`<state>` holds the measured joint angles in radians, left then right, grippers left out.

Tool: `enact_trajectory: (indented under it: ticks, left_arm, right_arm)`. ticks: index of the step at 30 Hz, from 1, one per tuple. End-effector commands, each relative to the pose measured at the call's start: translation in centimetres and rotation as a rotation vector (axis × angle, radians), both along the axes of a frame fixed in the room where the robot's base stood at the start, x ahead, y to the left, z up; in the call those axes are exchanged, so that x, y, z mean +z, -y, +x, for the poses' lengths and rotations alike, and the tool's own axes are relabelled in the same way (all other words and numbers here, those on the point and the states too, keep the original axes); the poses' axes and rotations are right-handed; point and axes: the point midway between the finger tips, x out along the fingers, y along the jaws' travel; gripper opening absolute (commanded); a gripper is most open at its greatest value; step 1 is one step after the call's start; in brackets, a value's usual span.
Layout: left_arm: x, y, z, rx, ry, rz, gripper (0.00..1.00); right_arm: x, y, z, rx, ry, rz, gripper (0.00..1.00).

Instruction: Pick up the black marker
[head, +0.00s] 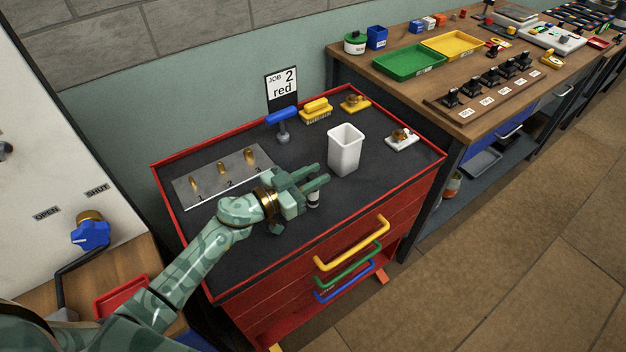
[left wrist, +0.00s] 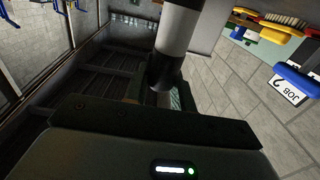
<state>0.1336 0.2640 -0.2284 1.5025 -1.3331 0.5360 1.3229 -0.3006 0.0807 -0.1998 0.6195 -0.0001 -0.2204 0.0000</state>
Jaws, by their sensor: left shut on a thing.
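The black marker (head: 314,200) shows only in part below my left gripper's fingers, a short upright piece with pale and dark bands. In the left wrist view the marker (left wrist: 178,38) is a white-grey cylinder with a black section, running down between the jaws. My left gripper (head: 318,177) is shut on it, low over the dark top of the red cabinet (head: 300,227). Whether the marker's lower end touches the top cannot be told. My right gripper is not in view.
A white cup (head: 344,152) stands close behind the gripper. A metal plate (head: 200,180) with brass pegs lies to its left. A blue-handled tool (head: 282,122), yellow brush (head: 316,109) and job sign (head: 282,88) are at the back. The cabinet's front right top is clear.

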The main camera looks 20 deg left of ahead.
Motion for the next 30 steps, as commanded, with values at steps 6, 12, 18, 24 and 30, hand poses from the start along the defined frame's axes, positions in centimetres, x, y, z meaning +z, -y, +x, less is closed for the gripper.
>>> enact_trajectory:
  ticks: [6,12,18,24,30]
  left_arm:
    - [5.9,0.2,-3.2,-0.003,0.003,0.003,0.03]
    - [9.1,0.7,-8.4,-0.002,-0.001,0.0,0.03]
    - [10.5,0.9,-12.3,-0.002,-0.001,-0.001,0.03]
    - [11.1,1.1,-13.9,-0.001,0.0,0.0,0.03]
    - [11.1,1.1,-14.0,0.0,0.001,-0.001,0.03]
  right_arm:
    - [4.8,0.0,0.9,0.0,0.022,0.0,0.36]
    - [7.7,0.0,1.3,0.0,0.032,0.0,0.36]
    - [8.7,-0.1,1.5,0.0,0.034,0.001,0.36]
    - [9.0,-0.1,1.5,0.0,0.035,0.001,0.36]
    - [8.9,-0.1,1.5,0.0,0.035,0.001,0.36]
